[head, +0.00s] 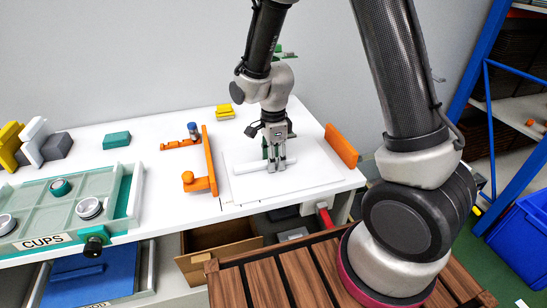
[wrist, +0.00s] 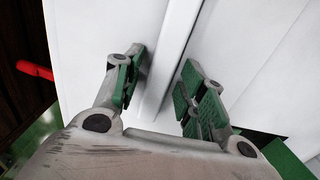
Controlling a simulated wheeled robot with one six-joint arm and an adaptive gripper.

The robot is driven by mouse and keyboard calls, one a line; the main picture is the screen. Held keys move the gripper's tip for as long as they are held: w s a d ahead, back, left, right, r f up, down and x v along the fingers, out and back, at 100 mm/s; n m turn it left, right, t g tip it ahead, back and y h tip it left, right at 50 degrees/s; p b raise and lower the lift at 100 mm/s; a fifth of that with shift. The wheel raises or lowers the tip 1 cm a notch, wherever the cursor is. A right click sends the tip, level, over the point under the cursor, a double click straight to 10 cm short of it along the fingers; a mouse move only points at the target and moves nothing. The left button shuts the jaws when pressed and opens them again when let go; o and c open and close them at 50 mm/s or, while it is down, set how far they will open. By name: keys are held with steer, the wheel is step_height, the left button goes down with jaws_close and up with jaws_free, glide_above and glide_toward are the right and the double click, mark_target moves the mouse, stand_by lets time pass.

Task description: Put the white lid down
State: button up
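The white lid (head: 311,168) is a flat white panel with a long raised bar (head: 250,168) across it. It appears to lie flat on the right part of the white table. My gripper (head: 277,167) points down over the lid, with its fingertips at the bar. In the wrist view the bar runs between the green-padded fingers of my gripper (wrist: 163,65). The fingers stand apart, with a gap visible beside the bar, so the gripper looks open around it. The lid surface (wrist: 110,30) fills much of the wrist view.
Orange fixtures (head: 210,160) stand left of the lid, and an orange plate (head: 341,146) stands to its right. A green tray marked CUPS (head: 45,240) holds round parts at the left. Yellow blocks (head: 225,111) lie behind. An open wooden drawer (head: 215,245) is below the table's front edge.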

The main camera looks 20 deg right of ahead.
step_height(320, 180, up, 12)
steer(key=s+d+r+n+t, duration=0.2)
steer(key=s+d+r+n, duration=0.55)
steer(key=d+r, duration=0.25)
steer(key=s+d+r+n+t, duration=0.1)
steer(key=s+d+r+n, duration=0.1)
steer(key=s+n, duration=0.3)
steer(key=s+d+r+n+t, duration=0.1)
steer(key=s+d+r+n, duration=0.1)
steer(key=s+d+n, duration=0.3)
steer(key=shift+s+r, duration=0.25)
steer(key=shift+s, duration=0.5)
steer(key=shift+n, duration=0.25)
